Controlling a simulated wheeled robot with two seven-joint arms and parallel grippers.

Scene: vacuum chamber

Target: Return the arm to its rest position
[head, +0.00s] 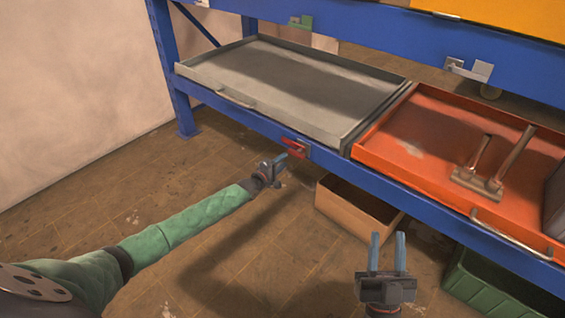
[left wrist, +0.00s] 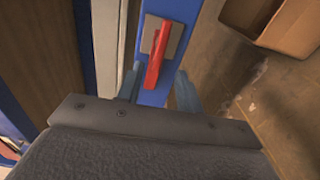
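My left arm, in a green sleeve, reaches out from the lower left in the head view. Its gripper (head: 277,164) is just in front of a red latch (head: 294,148) on the blue shelf beam. In the left wrist view the left gripper's blue fingers (left wrist: 158,92) are spread apart. The red latch (left wrist: 157,55) shows just beyond and between them, and I see no clear contact. My right gripper (head: 387,254) is at the lower right in the head view, with its two blue fingers apart and nothing between them.
A blue rack (head: 255,127) holds a grey tray (head: 270,80) and an orange tray (head: 420,135) with brush-like tools. Below are a cardboard box (head: 355,207) and a green crate (head: 500,285). Floor at left is clear.

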